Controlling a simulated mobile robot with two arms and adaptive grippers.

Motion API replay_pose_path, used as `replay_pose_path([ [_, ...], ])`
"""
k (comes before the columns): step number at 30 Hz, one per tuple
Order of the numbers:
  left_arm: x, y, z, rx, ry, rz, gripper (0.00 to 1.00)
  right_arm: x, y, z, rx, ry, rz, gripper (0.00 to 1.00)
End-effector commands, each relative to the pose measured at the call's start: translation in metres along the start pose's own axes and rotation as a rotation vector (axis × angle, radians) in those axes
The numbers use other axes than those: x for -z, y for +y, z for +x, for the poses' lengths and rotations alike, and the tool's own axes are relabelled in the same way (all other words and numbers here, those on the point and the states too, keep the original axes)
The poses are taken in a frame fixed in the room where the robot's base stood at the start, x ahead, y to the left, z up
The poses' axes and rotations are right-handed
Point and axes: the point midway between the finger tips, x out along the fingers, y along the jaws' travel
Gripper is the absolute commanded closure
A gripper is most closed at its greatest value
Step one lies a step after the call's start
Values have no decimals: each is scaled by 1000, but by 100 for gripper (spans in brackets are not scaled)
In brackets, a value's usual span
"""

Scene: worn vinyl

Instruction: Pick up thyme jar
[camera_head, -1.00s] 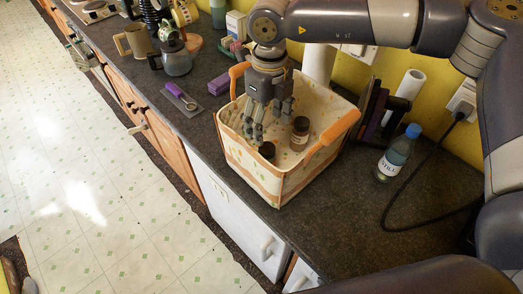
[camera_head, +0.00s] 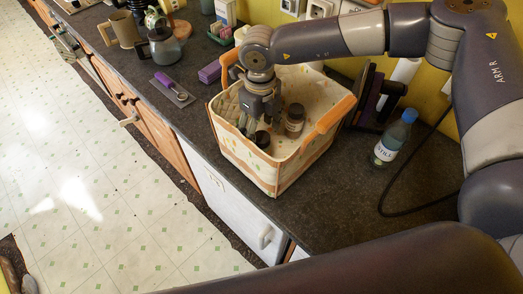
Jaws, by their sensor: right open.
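Two small jars with dark lids are inside a cream basket (camera_head: 245,160) with orange handles on the counter. One jar (camera_head: 294,121) stands toward the right of the basket and shows a pale label; I cannot read it. The other jar (camera_head: 262,139) stands nearer the front wall, mostly hidden except its dark lid. I cannot tell which one is thyme. My right gripper (camera_head: 249,126) points down into the basket, open, with its fingers left of the labelled jar and close to the dark lid. I cannot tell whether it touches either. My left gripper is not in view.
A water bottle (camera_head: 391,138) with a blue cap stands right of the basket near a black cable. Dark upright items (camera_head: 372,97) are behind it. A purple-handled tool (camera_head: 170,87), a purple block (camera_head: 210,71), a grey pot (camera_head: 164,48) and mugs are to the left.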

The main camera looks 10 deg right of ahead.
Motion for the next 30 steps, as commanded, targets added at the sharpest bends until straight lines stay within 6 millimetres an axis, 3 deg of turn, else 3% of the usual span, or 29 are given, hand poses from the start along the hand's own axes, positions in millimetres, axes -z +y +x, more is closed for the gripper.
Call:
replay_pose_path([
  [1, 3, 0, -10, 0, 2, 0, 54, 3, 1, 2, -1, 6, -1, 34],
  [6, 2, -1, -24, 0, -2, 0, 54, 6, 2, 24, -1, 6, -1, 34],
  [10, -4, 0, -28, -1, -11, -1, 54, 5, 1, 37, 0, 3, -1, 34],
  [17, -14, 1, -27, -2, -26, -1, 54, 5, 0, 41, 1, 1, 0, 34],
  [18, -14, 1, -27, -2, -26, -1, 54, 5, 0, 41, 0, 1, 0, 36],
  [26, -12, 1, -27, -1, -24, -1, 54, 5, 0, 41, 0, 1, 0, 95],
  [30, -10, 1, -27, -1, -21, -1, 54, 5, 0, 40, 0, 1, 0, 99],
])
